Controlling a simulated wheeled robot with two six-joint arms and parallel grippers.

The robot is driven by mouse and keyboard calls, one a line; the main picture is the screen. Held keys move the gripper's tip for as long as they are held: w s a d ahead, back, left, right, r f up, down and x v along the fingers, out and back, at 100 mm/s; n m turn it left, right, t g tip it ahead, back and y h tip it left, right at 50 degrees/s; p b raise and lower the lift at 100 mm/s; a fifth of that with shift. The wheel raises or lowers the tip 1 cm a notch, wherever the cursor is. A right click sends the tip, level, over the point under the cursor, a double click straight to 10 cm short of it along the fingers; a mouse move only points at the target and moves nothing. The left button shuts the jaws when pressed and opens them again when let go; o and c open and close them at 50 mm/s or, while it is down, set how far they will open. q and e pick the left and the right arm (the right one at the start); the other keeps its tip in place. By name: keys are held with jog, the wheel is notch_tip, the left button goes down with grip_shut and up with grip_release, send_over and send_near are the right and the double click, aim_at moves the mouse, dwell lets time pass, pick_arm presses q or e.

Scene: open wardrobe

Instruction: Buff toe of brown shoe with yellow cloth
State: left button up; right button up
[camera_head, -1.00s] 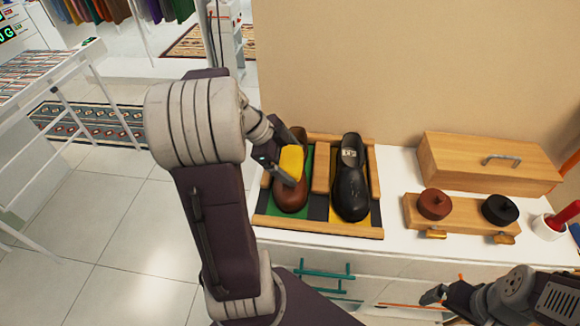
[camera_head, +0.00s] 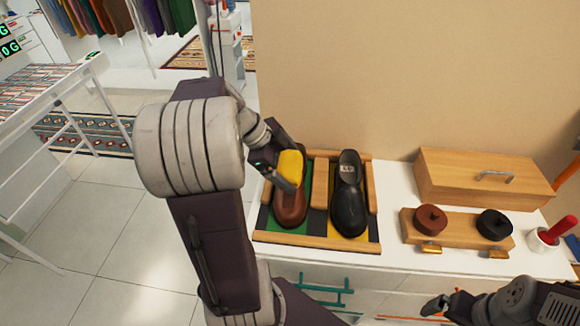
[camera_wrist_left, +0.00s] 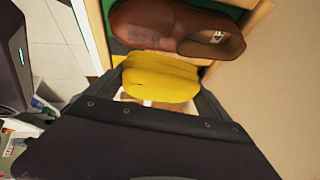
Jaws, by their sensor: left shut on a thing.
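The brown shoe (camera_head: 290,210) stands on the green section of a wooden-framed tray (camera_head: 330,243), toe toward the front edge. The yellow cloth (camera_head: 291,167) is held in my left gripper (camera_head: 287,170), which is shut on it over the brown shoe. In the left wrist view the cloth (camera_wrist_left: 160,77) sits between the fingers beside the brown shoe (camera_wrist_left: 165,27); I cannot tell whether they touch. The gripper and cloth hide part of the shoe in the head view. My right gripper (camera_head: 434,305) is low at the front right, its jaw state unclear.
A black shoe (camera_head: 348,200) stands on the yellow section to the right. A wooden block (camera_head: 458,234) carries a brown tin (camera_head: 431,217) and a black tin (camera_head: 495,223). A wooden box (camera_head: 484,178) stands behind it. A white cup (camera_head: 543,240) with a red-handled item is far right.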

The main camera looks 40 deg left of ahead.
pick_arm(q)
jog(key=shift+s+d+r+p, duration=0.15)
jog(key=shift+r+p, duration=0.2)
jog(key=shift+r, duration=0.4)
jog(key=shift+s+d+r+p, duration=0.15)
jog(key=shift+r+p, duration=0.2)
jog(key=shift+r, duration=0.4)
jog(key=shift+a, duration=0.1)
